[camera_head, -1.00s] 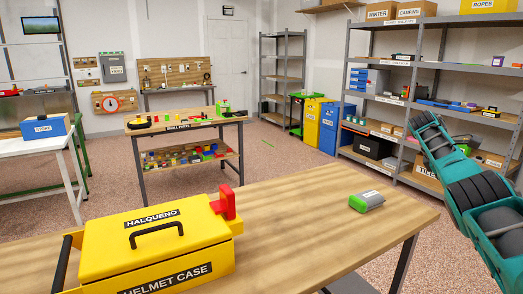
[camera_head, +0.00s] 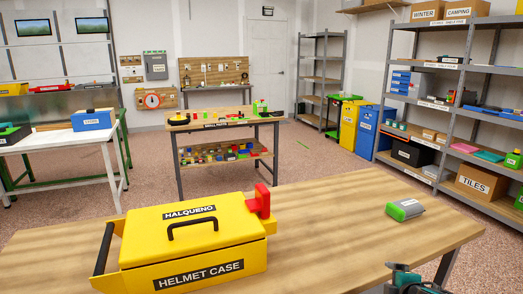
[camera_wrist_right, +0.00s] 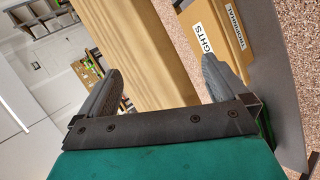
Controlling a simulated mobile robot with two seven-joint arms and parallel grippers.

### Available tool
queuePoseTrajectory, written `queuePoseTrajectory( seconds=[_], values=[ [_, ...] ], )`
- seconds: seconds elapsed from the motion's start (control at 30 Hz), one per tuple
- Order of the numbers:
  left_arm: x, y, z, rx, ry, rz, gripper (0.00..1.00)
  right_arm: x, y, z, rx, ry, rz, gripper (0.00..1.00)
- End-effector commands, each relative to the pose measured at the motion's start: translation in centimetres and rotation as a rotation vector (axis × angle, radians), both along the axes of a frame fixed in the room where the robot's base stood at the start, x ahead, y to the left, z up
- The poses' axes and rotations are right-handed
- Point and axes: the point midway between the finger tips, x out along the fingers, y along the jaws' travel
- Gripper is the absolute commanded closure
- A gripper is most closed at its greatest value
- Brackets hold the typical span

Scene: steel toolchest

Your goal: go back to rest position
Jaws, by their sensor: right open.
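The yellow helmet case (camera_head: 195,240) sits closed on the wooden table (camera_head: 330,215) in the head view, with a black handle on its lid and a red latch (camera_head: 262,200) at its right. A small part of my right arm (camera_head: 408,280) shows at the bottom right edge of the head view, by the table's front. In the right wrist view my right gripper (camera_wrist_right: 162,68) has its two fingers apart, with nothing held between them. A tan wooden surface shows beyond the fingers. My left gripper is not in view.
A grey and green object (camera_head: 405,209) lies at the table's right. Steel shelves (camera_head: 440,95) with boxes stand at the right, a parts table (camera_head: 225,125) farther back, and a white table (camera_head: 60,138) at the left. The floor between them is clear.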

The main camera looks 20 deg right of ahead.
Motion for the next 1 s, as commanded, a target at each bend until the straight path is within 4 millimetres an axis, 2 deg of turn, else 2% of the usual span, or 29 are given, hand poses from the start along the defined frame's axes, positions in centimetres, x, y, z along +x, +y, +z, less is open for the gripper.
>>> queuePoseTrajectory(
  seconds=[0.03, 0.1, 0.23, 0.4, 0.67, 1.0],
  values=[
    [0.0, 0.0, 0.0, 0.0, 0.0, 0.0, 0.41, -1.6, 2.6, -1.2, 0.068, 0.002, 0.043, 0.0],
    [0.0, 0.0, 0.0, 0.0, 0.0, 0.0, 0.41, -3.4, 5.8, -2.1, 0.163, -0.004, 0.087, 0.0],
    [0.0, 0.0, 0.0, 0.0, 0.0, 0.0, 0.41, -6.6, 10.9, -3.1, 0.329, -0.003, 0.147, 0.0],
    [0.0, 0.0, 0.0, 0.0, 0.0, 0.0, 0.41, -10.9, 16.8, -3.2, 0.54, 0.011, 0.197, 0.0],
    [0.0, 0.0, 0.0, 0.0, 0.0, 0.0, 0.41, -11.8, 21.4, -5.2, 0.731, -0.058, 0.046, 0.0],
    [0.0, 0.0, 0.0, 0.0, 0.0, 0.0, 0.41, -12.5, 30.5, -6.1, 1.052, -0.156, -0.201, 0.0]
  ],
)
